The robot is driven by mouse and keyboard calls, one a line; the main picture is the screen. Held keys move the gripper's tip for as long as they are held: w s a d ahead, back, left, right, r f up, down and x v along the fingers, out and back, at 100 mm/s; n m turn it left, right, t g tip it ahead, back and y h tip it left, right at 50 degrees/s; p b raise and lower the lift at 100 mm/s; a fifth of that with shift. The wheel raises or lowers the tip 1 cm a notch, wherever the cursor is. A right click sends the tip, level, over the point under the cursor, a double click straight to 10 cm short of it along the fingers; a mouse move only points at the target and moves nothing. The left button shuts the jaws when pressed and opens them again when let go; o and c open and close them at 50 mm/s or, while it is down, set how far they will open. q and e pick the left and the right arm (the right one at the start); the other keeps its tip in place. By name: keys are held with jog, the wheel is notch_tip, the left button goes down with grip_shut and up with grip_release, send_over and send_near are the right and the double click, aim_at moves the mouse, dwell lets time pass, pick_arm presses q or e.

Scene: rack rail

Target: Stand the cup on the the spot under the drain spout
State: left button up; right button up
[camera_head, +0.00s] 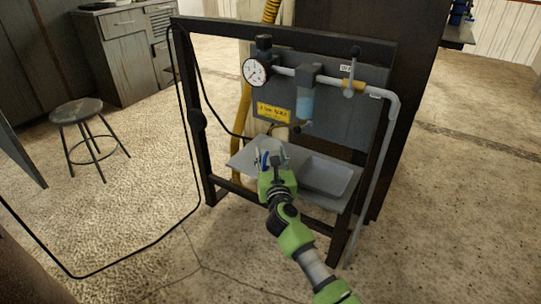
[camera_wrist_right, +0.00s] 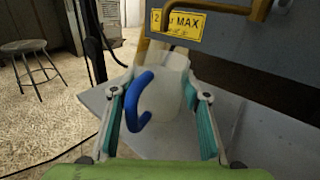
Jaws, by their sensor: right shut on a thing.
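The cup (camera_wrist_right: 168,100) is pale white with a blue handle (camera_wrist_right: 137,102). In the right wrist view it is upright between the teal-padded fingers of my right gripper (camera_wrist_right: 165,125), which is shut on it. In the head view my right gripper (camera_head: 271,158) is over the left part of the grey shelf (camera_head: 243,160) and hides most of the cup. The drain spout (camera_head: 302,126) hangs below the blue filter bowl (camera_head: 306,103), up and to the right of the gripper. The spot under it is not clearly visible. My left gripper is not in view.
A dark rack frame (camera_head: 203,150) surrounds the shelf. A grey bin (camera_head: 327,177) is at the shelf's right. The grey panel carries a gauge (camera_head: 256,72), a pipe and a yellow label (camera_head: 272,112). A black cable (camera_head: 176,130) hangs left. A stool (camera_head: 77,111) stands farther away.

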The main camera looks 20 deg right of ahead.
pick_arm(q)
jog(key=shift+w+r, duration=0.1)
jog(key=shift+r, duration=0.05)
pick_arm(e)
jog(key=shift+f, duration=0.3)
pick_arm(q)
jog(key=shift+b, duration=0.45)
pick_arm(e)
jog(key=shift+f, duration=0.25)
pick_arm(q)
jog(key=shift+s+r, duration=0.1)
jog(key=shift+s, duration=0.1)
pick_arm(e)
jog(key=o, duration=1.2)
jog(key=shift+s, duration=0.1)
jog(key=v, duration=0.8)
